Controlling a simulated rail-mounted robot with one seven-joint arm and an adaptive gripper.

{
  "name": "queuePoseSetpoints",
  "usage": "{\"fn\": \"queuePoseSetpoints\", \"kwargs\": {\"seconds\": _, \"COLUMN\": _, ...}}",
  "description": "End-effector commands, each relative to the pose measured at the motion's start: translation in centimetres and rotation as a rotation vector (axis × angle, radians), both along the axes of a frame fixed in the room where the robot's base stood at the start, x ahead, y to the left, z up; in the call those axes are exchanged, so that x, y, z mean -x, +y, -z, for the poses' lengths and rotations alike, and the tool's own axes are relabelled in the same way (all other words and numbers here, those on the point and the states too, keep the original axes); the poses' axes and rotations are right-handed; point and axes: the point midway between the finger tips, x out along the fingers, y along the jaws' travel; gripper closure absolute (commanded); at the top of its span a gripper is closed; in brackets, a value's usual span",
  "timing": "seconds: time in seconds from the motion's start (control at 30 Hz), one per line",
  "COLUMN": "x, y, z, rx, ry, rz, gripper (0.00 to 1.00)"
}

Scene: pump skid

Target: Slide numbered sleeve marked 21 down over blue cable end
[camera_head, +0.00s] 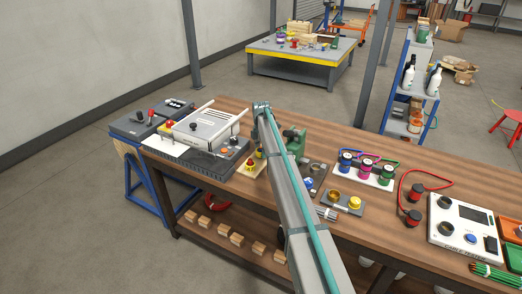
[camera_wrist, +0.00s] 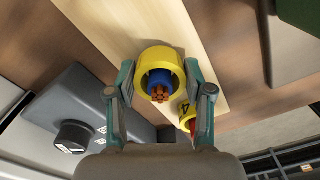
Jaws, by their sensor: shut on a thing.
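A yellow ring-shaped sleeve (camera_wrist: 154,57) sits between the fingers of my gripper (camera_wrist: 160,70) in the wrist view. My gripper is shut on the sleeve from both sides. The blue cable end (camera_wrist: 158,78) shows inside the ring, with bare copper strands (camera_wrist: 160,95) pointing at the camera. The sleeve appears to be around the blue cable; how far down it sits cannot be told. No number shows on this sleeve. A second yellow sleeve with a black mark (camera_wrist: 185,108) is around a red cable, beside my right finger.
A pale wooden board (camera_wrist: 235,75) lies under the cables; its edge shows in the head view (camera_head: 243,171). A grey box with a black knob (camera_wrist: 72,136) is close on the left. A green object (camera_wrist: 300,14) stands at the upper right.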

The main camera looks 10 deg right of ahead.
Motion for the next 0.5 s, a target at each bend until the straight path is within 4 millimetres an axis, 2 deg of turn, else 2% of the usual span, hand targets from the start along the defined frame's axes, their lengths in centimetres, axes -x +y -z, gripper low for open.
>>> {"fn": "queuePoseSetpoints", "kwargs": {"seconds": 0.3, "x": 0.00, "y": 0.00, "z": 0.13, "rx": 0.000, "ry": 0.000, "rz": 0.000, "gripper": 0.71}}
{"fn": "queuePoseSetpoints", "kwargs": {"seconds": 0.33, "x": 0.00, "y": 0.00, "z": 0.13, "rx": 0.000, "ry": 0.000, "rz": 0.000, "gripper": 0.45}}
{"fn": "queuePoseSetpoints", "kwargs": {"seconds": 0.5, "x": 0.00, "y": 0.00, "z": 0.13, "rx": 0.000, "ry": 0.000, "rz": 0.000, "gripper": 0.19}}
